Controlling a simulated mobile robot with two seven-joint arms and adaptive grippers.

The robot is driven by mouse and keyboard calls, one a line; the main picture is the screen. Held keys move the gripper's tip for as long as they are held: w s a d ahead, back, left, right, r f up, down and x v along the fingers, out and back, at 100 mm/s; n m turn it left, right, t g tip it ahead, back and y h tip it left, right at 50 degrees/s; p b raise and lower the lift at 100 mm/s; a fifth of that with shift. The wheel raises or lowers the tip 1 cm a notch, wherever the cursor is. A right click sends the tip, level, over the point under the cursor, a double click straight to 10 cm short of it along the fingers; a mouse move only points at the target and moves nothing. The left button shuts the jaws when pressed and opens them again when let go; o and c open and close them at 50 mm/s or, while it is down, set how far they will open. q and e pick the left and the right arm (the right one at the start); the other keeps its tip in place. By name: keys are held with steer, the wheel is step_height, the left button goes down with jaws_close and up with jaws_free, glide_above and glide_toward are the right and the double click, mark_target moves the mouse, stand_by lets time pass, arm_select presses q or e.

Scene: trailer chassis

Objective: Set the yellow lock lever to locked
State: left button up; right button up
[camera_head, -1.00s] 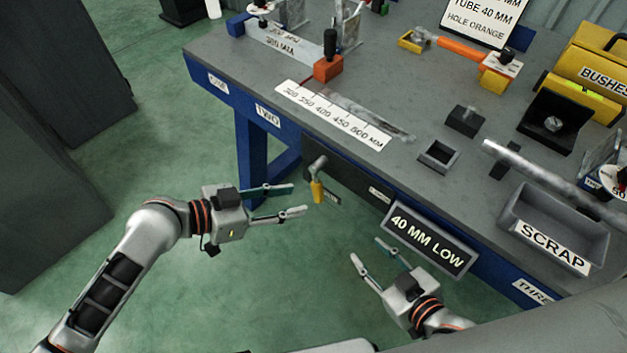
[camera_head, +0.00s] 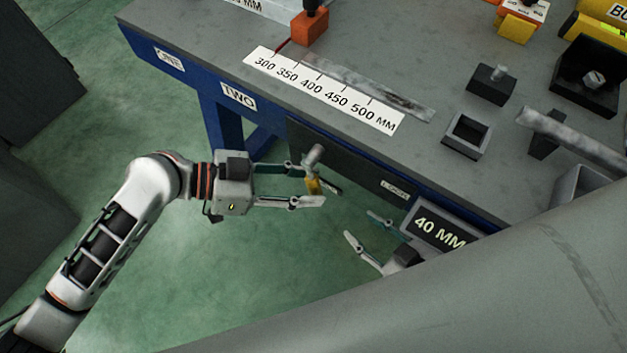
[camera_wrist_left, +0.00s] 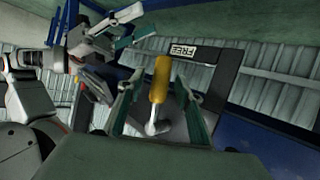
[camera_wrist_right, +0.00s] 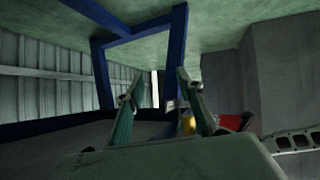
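The yellow lock lever (camera_head: 313,185) hangs from a grey pivot on the dark panel (camera_head: 348,168) at the bench front. In the left wrist view the lever's yellow handle (camera_wrist_left: 160,78) stands between the two fingers, with a FREE label (camera_wrist_left: 184,51) beyond its tip. My left gripper (camera_head: 323,195) is open, its fingers on either side of the handle; gaps show, and contact is not clear. Another label (camera_head: 395,188) sits on the panel's right part. My right gripper (camera_head: 362,224) is open and empty, right of the lever and near the 40 MM sign (camera_head: 438,231).
The blue-edged bench (camera_head: 185,85) lies just above the grippers. It carries a ruler strip (camera_head: 320,92), an orange block (camera_head: 309,28) and dark fixtures (camera_head: 467,135). A large grey surface covers the lower right. Green floor is clear below the left gripper.

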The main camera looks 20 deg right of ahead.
arm_select(q)
steer(key=shift+x, duration=0.95)
arm_select(e)
steer(key=shift+a, duration=0.1)
